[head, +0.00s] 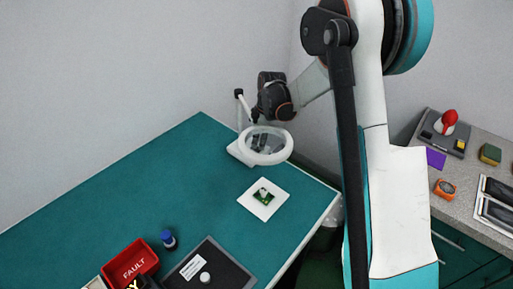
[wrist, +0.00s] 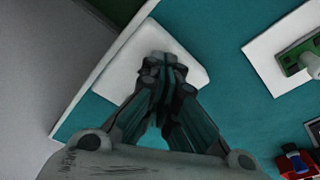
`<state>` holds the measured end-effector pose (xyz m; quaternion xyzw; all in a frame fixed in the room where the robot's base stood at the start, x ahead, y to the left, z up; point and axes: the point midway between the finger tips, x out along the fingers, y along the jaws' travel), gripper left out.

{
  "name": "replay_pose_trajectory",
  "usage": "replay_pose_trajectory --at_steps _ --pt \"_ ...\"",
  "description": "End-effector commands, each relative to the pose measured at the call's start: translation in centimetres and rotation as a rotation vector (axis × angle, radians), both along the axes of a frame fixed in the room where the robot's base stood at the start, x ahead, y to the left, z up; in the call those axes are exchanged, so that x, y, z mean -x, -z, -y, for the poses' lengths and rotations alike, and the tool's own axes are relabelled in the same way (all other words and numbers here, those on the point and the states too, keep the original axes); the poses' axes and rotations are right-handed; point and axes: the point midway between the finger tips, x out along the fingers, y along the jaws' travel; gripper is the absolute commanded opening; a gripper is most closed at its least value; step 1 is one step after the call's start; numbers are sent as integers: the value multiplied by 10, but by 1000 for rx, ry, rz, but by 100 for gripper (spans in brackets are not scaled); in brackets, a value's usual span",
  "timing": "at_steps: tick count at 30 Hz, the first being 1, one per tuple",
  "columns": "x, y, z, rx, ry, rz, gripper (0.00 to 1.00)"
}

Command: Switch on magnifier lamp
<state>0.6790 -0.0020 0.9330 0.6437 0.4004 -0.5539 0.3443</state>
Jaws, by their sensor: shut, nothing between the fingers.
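The magnifier lamp (head: 286,151) stands at the far corner of the teal bench in the head view, with a white ring head, a clear lens and a thin jointed stand. Its white base (head: 236,151) shows partly under the ring. In the wrist view the white base (wrist: 198,69) lies below the fingers. My gripper (wrist: 162,65) is shut and empty, its fingertips over the base; I cannot tell whether they touch it. In the head view the fingers show only dimly through the lens. The lamp's switch is hidden or too small to make out.
A white tile (head: 251,205) with a green circuit board (head: 264,197) lies nearer on the bench. A blue-capped bottle (head: 168,239), a red FAULT bin (head: 130,264) and a dark mat (head: 222,262) are at the front. Walls close off the bench's back. The bench's left middle is clear.

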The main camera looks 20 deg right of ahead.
Motion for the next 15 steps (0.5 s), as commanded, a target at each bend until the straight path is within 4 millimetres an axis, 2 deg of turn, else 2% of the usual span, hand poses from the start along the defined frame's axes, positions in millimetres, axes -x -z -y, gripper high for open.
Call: replay_pose_trajectory --at_steps 9,15 --pt "0 5 0 0 0 0 0" --pt "0 1 0 0 0 0 0"
